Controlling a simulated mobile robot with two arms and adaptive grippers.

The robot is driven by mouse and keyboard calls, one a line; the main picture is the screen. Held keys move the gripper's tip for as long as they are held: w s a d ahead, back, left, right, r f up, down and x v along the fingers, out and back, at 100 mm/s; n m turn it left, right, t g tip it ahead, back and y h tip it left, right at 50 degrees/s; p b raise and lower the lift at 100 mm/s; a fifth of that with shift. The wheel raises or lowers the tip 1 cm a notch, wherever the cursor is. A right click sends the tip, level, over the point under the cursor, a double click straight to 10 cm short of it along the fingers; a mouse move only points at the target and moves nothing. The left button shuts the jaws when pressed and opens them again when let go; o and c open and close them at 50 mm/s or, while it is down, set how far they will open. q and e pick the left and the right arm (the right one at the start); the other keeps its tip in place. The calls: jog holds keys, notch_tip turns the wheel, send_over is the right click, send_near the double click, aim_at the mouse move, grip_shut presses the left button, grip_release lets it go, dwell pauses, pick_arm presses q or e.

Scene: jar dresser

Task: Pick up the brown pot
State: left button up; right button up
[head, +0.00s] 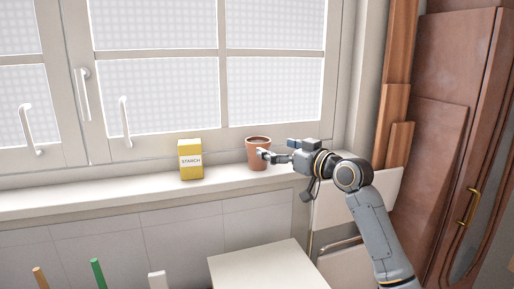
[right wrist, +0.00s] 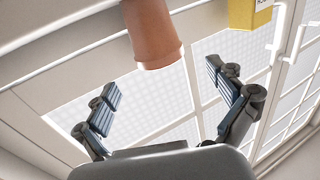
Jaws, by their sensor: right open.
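The brown pot (head: 256,144) stands upright on the white windowsill, to the right of the yellow starch box. My right gripper (head: 268,156) reaches in from the right at the pot's height, its fingers overlapping the pot's right side in the head view. In the right wrist view the pot (right wrist: 153,35) appears upside down at the top, ahead of the open fingers and roughly between their lines. The right gripper (right wrist: 162,80) is open, with nothing between its fingers. I cannot tell whether a finger touches the pot. My left gripper is not in view.
The yellow starch box (head: 190,160) stands on the windowsill (head: 110,192) left of the pot; the window (head: 160,60) rises behind. A white surface (head: 268,270) lies below. A wooden cabinet (head: 450,140) stands at the right. The sill left of the box is clear.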

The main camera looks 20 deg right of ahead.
aim_at(267, 143)
jog(key=shift+w+a, duration=0.2)
jog(key=shift+w, duration=0.15)
jog(key=shift+w+a+r+p, duration=0.15)
jog(key=shift+w+a+p, duration=0.05)
jog(key=shift+w+p, duration=0.4)
jog(key=shift+w+a+r+p, duration=0.15)
jog(key=shift+w+p, duration=0.3)
jog(key=shift+p, duration=0.1)
jog(key=shift+p+x, duration=0.5)
jog(key=shift+x, duration=0.7)
jog(key=shift+w+a+f, duration=0.15)
jog(key=shift+w+f, duration=0.1)
jog(key=shift+f, duration=0.05)
jog(key=shift+w, duration=0.1)
jog(key=c, duration=1.4)
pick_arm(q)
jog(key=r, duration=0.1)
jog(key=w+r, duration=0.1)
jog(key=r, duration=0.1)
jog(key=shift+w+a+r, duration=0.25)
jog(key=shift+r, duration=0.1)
pick_arm(e)
jog(key=shift+c, duration=0.2)
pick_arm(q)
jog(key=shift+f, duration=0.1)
pick_arm(e)
jog(key=shift+r, duration=0.1)
